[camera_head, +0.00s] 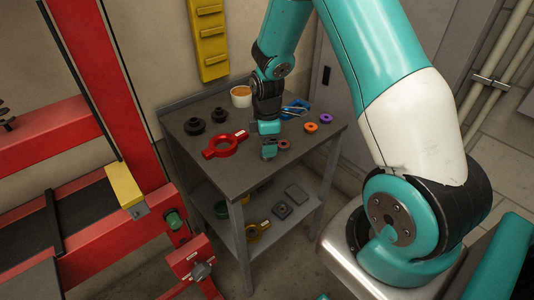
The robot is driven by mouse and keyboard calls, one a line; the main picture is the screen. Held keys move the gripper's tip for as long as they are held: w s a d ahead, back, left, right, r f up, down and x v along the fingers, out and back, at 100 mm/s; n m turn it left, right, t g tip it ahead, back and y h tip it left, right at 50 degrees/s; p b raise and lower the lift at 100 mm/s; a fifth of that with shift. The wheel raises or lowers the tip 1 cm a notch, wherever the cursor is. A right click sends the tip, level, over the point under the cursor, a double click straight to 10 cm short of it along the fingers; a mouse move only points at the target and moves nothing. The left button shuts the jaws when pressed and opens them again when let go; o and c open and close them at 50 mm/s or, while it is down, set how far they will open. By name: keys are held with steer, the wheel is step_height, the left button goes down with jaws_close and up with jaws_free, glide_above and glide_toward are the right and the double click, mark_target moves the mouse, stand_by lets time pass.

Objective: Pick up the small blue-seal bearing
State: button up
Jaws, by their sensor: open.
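My gripper (268,140) is over the front middle of the grey table (243,178), with its two teal fingers apart and nothing visible between them. Several small ring-shaped parts lie to its right. A reddish-brown ring (284,144) is closest, just beside the fingers. An orange ring (311,127) lies farther right, and a purple-blue ring (326,118) lies near the table's right edge. At this size I cannot tell for sure which one is the small blue-seal bearing; the purple-blue ring is closest in colour.
A red ring-shaped tool (224,146) lies left of my gripper. Black parts (194,126), a bowl (241,96) and a blue item (295,108) stand farther back. A red frame (120,110) stands left of the table. The front tabletop is clear.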

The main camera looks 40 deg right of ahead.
step_height(320, 180, down, 4)
steer(key=shift+r, duration=0.25)
steer(key=shift+c, duration=0.2)
steer(key=c, duration=1)
steer(key=shift+r, duration=0.15)
